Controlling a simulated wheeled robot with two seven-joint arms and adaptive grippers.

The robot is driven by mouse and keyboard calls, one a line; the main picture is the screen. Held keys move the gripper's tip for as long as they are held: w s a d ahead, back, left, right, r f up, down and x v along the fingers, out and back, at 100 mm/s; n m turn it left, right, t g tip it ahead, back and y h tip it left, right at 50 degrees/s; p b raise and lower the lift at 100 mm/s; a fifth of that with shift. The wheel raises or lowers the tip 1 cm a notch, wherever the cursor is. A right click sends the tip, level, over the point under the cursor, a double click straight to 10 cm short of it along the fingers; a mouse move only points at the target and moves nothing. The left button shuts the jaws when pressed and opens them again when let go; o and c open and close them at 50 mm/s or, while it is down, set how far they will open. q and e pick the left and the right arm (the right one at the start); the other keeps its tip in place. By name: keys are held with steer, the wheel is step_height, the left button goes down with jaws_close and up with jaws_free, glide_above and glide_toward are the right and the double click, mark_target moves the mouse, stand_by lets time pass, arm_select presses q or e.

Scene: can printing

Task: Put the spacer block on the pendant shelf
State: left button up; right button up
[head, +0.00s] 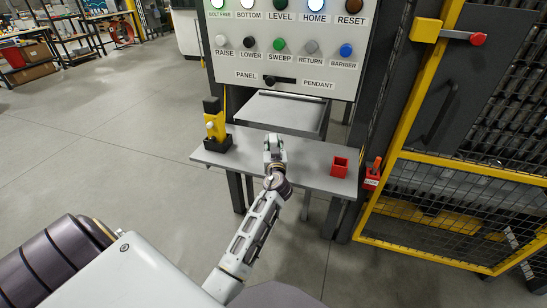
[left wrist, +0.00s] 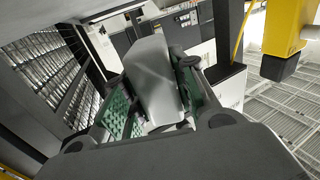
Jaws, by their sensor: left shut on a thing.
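My left gripper (head: 275,150) is over the grey shelf (head: 305,173) below the control panel, near the middle of its width. In the left wrist view its green-padded fingers (left wrist: 155,100) are shut on a light grey block (left wrist: 153,75), which looks like the spacer block. In the head view the block is mostly hidden by the gripper, and I cannot tell whether it touches the shelf. A yellow pendant (head: 214,126) stands in a black holder at the shelf's left end. My right gripper is not in view.
An open red box (head: 339,167) sits on the shelf's right part. A grey tray (head: 282,112) lies behind, under the button panel (head: 290,45). A yellow-framed mesh gate (head: 450,172) with a red holder (head: 372,177) beside it stands at right.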

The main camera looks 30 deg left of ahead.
arm_select(q)
steer(key=shift+f, duration=1)
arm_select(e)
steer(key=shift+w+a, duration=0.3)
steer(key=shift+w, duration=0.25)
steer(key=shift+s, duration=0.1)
arm_select(q)
steer(key=shift+f, duration=0.25)
steer(key=shift+f+b, duration=0.3)
steer(key=shift+f, duration=1.35)
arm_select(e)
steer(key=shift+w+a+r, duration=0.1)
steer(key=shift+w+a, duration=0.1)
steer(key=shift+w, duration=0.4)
